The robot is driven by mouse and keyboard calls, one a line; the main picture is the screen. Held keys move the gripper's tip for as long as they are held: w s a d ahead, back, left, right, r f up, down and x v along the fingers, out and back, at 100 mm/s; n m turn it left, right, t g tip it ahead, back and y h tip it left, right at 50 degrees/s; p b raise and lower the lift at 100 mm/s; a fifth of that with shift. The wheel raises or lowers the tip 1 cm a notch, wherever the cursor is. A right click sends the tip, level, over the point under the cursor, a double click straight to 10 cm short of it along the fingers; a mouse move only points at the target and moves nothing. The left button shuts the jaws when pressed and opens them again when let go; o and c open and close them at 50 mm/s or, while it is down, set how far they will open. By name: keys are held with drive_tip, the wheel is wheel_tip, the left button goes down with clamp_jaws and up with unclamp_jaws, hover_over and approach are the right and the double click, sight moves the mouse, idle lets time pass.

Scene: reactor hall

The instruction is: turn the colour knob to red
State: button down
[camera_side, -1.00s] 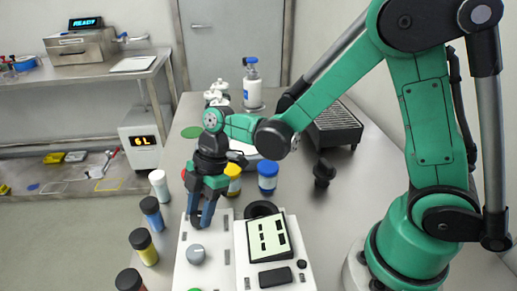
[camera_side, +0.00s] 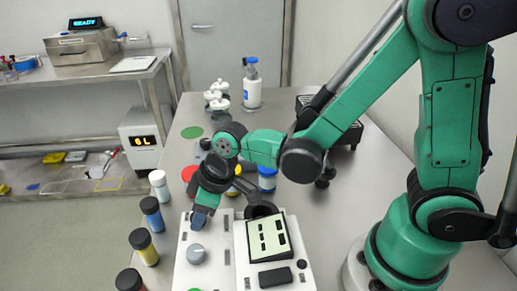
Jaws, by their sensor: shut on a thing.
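A white control panel (camera_side: 235,270) stands at the front of the table. My gripper (camera_side: 199,224) points down at the panel's far left part, its blue fingertips shut on a knob there. The fingers hide most of that knob, so I cannot see which colour it points to. A second, grey knob (camera_side: 196,254) sits in front of it on the same panel, clear of my gripper.
Jars with coloured bands, including a blue one (camera_side: 151,214) and a yellow one (camera_side: 143,246), line the table's left edge. A pale screen (camera_side: 269,238) is on the panel's right. A white bottle (camera_side: 251,85) and a green disc (camera_side: 192,132) are farther back.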

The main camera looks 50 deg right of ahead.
drive_tip(key=m+h, duration=0.1)
drive_tip(key=m, duration=0.2)
drive_tip(key=shift+a+m+t, duration=0.15)
drive_tip(key=shift+m+t, duration=0.15)
drive_tip(key=shift+m, duration=0.1)
drive_tip(key=m+h, duration=0.1)
drive_tip(key=m, duration=0.2)
drive_tip(key=shift+a+m+h, duration=0.15)
drive_tip(key=shift+m+h, duration=0.15)
drive_tip(key=shift+h, duration=0.1)
drive_tip(key=m+h, duration=0.1)
drive_tip(key=m, duration=0.2)
drive_tip(key=m+h, duration=0.1)
drive_tip(key=m, duration=0.2)
drive_tip(key=shift+a+g, duration=0.15)
drive_tip(key=shift+g, duration=0.25)
drive_tip(key=shift+m, duration=0.4)
drive_tip(key=shift+c, duration=2.3)
unclamp_jaws()
drive_tip(key=shift+v, duration=2.8)
